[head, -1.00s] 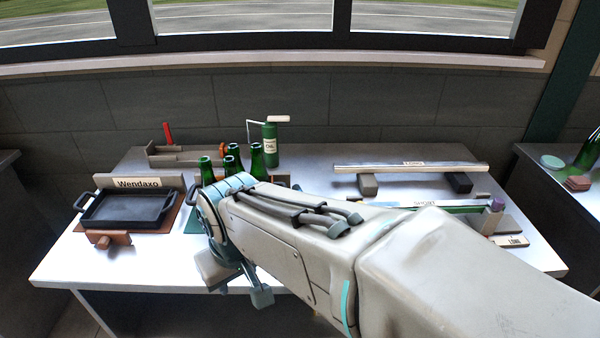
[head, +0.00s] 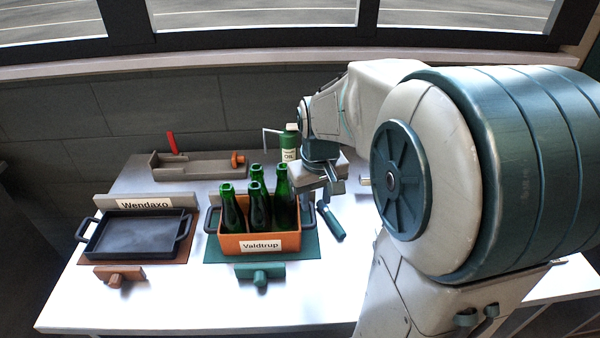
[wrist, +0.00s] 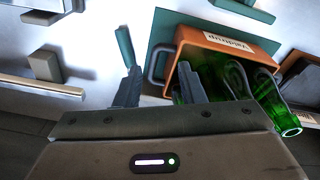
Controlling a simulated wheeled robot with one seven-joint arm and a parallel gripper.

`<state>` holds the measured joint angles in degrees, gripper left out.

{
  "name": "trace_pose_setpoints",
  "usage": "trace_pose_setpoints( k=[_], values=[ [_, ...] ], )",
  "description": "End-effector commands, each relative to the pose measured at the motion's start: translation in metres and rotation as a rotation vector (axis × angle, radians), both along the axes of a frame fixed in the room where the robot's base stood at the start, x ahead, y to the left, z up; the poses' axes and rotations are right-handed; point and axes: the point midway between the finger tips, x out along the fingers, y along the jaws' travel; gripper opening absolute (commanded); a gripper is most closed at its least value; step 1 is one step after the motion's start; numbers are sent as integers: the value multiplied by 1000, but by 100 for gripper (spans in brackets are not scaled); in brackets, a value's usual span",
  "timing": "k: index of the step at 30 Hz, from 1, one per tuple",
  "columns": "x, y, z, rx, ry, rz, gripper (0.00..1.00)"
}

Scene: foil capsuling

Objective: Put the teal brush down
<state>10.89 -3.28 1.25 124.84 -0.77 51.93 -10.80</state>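A teal rod-shaped thing, which I take for the teal brush (head: 330,222), lies on the white table just right of the green mat. In the wrist view the brush (wrist: 125,46) shows beyond the left fingertip, and its near end is partly hidden there. I cannot tell its bristles. My gripper (head: 331,190) is above the table, right of the orange crate. In the wrist view my gripper (wrist: 157,78) has its two fingers well apart with nothing visible between them.
The orange Valdtrup crate (head: 236,243) with several green bottles stands on a green mat (head: 310,246), close to my gripper. A black Wendaxo tray (head: 138,236) is at left. A green oil bottle (head: 289,150) stands behind.

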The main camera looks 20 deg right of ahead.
Motion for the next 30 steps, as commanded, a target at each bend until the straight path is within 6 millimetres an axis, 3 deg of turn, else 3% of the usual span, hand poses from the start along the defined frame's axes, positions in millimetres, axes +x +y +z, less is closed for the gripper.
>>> trace_pose_setpoints(
  k=[1, 6, 12, 17, 25, 30],
  values=[
    [15, -12, 2, 2, 24, 0, 36],
    [53, -45, -11, 13, 74, 20, 36],
    [76, -69, -25, 26, 105, 38, 36],
    [81, -75, -38, 29, 113, 44, 36],
    [80, -74, -89, 31, 117, 45, 36],
    [80, -74, -111, 29, 113, 44, 36]
  ],
)
